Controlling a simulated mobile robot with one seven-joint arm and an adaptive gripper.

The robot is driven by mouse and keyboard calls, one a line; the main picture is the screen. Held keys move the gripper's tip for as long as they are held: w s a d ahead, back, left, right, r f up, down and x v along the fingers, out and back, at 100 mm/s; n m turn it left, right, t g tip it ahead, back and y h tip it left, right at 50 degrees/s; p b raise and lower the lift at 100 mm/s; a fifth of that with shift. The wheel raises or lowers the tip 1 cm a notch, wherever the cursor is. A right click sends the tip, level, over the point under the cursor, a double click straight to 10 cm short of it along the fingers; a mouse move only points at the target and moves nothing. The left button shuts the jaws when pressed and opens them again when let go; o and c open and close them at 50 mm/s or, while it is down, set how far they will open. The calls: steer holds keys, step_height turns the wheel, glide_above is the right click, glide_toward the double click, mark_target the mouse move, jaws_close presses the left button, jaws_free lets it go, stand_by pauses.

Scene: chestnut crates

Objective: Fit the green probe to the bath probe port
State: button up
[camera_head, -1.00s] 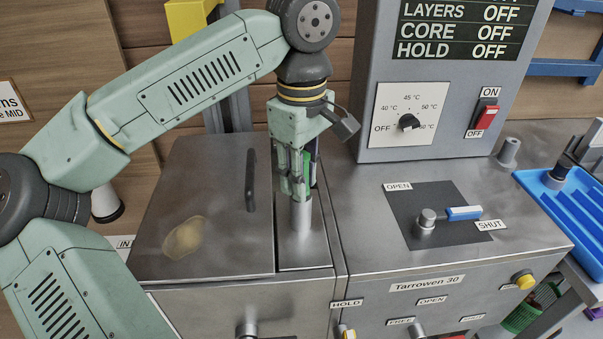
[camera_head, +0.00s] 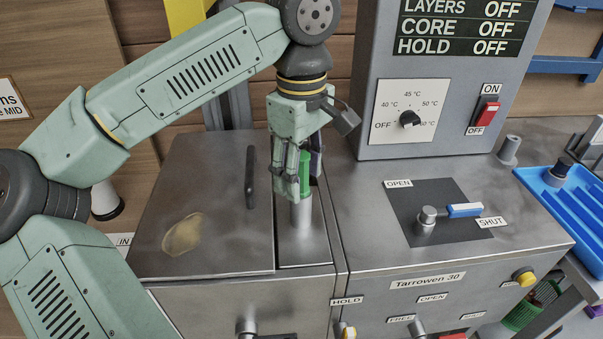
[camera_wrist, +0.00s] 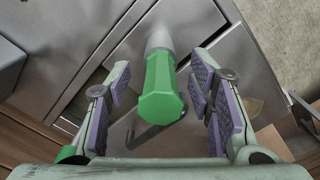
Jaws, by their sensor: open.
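The green probe (camera_head: 306,168) stands upright at the top of the metal bath probe port (camera_head: 301,217), a grey post on the narrow strip beside the lid. In the wrist view the green probe (camera_wrist: 161,88) sits between the spread fingers, its far end meeting the pale port (camera_wrist: 159,40). My gripper (camera_head: 298,185) is open around the probe, with a gap to the purple pads on both sides in the wrist view (camera_wrist: 160,98). How deep the probe sits in the port is hidden.
A lid with a dark handle (camera_head: 251,178) lies left of the port. A control box (camera_head: 440,85) stands to the right, and a blue-handled valve (camera_head: 462,211) is in front of it. A blue tray (camera_head: 575,215) is at the far right.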

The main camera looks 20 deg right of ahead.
step_height(320, 180, up, 11)
steer(key=shift+r, duration=0.2)
steer(key=shift+s+d, duration=0.1)
stand_by(0.5)
